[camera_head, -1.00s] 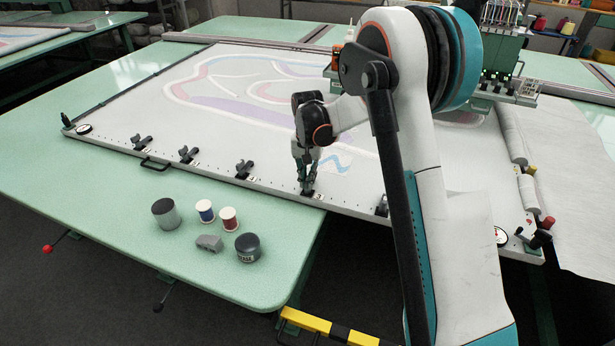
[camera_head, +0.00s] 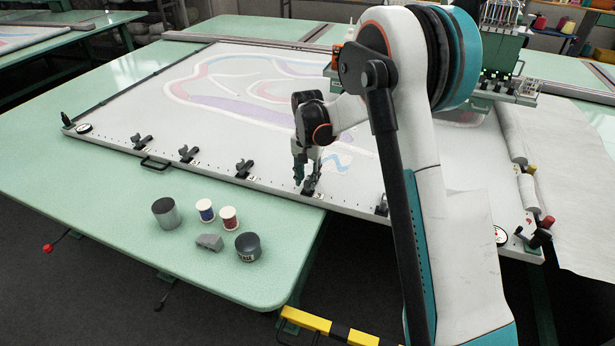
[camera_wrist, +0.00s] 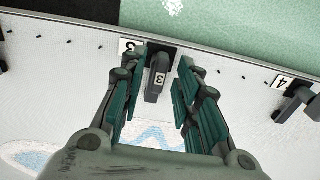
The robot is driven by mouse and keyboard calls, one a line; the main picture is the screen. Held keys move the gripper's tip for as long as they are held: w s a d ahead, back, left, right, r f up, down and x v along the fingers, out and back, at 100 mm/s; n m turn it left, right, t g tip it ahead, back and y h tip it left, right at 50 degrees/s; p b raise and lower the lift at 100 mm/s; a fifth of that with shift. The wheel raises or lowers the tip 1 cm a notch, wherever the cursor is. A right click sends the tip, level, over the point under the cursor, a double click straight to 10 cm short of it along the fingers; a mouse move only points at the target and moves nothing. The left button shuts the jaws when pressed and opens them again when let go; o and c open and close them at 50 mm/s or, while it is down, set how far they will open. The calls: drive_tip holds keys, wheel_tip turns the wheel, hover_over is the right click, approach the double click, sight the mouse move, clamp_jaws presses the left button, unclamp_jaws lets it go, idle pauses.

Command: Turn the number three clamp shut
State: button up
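The lever points inward from the frame's edge. My gripper (camera_wrist: 163,58) is open around it; I see no grip on the lever. In the head view my gripper (camera_head: 302,178) is low at the frame's front edge, beside the clamp (camera_head: 312,186). A white label "3" (camera_wrist: 129,47) sits next to the clamp, partly behind the left finger.
The number four clamp (camera_wrist: 297,99) is to the right in the wrist view. Several similar clamps line the front edge of the white frame (camera_head: 215,172). A grey can (camera_head: 166,213), two spools, a grey block and a dark tin (camera_head: 247,246) stand on the green table.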

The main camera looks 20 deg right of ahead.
sight(308, 179)
wheel_tip(308, 179, up, 12)
idle(0.7)
drive_tip(key=s+r+n+t, duration=0.3)
drive_tip(key=s+r, duration=0.8)
drive_tip(key=s, duration=0.5)
drive_tip(key=s+f+n+t, duration=0.3)
drive_tip(key=s+n+t, duration=0.1)
drive_tip(key=s, duration=1.4)
drive_tip(key=shift+f, duration=0.15)
